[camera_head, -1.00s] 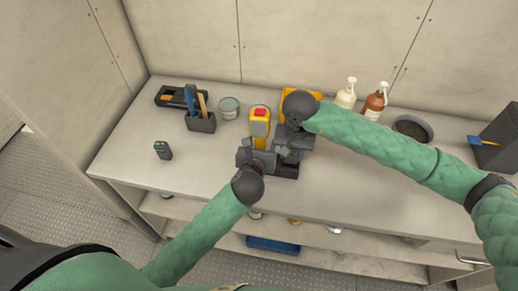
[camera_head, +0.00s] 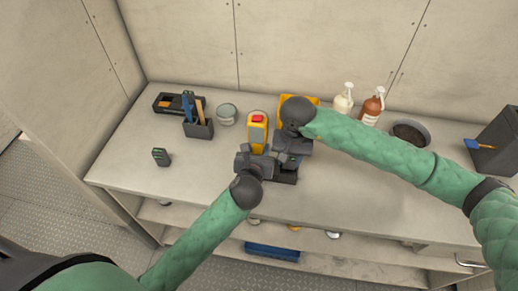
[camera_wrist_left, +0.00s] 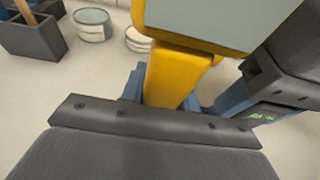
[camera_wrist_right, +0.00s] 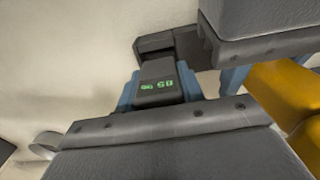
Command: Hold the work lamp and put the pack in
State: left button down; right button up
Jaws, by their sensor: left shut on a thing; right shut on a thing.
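The yellow work lamp (camera_head: 257,136) with a red top part stands on the bench, and its yellow body shows close up in the left wrist view (camera_wrist_left: 172,78). My left gripper (camera_head: 256,160) is shut on it. My right gripper (camera_head: 284,158), just right of the lamp, is shut on a dark pack (camera_wrist_right: 157,82) with green characters. The pack is close beside the lamp. A dark block (camera_wrist_right: 160,42) lies just beyond the pack; I cannot tell whether it belongs to the lamp. The grippers hide any contact between pack and lamp.
A small dark block with a green display (camera_head: 160,157) stands at the bench's left. Behind are a black tray (camera_head: 170,105), a tool holder (camera_head: 199,128), a tin (camera_head: 227,115), a yellow bin (camera_head: 313,99), two pump bottles (camera_head: 371,106) and a bowl (camera_head: 411,133).

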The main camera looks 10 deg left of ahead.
aim_at(289, 169)
jog(key=shift+f, duration=0.1)
dwell(0.4)
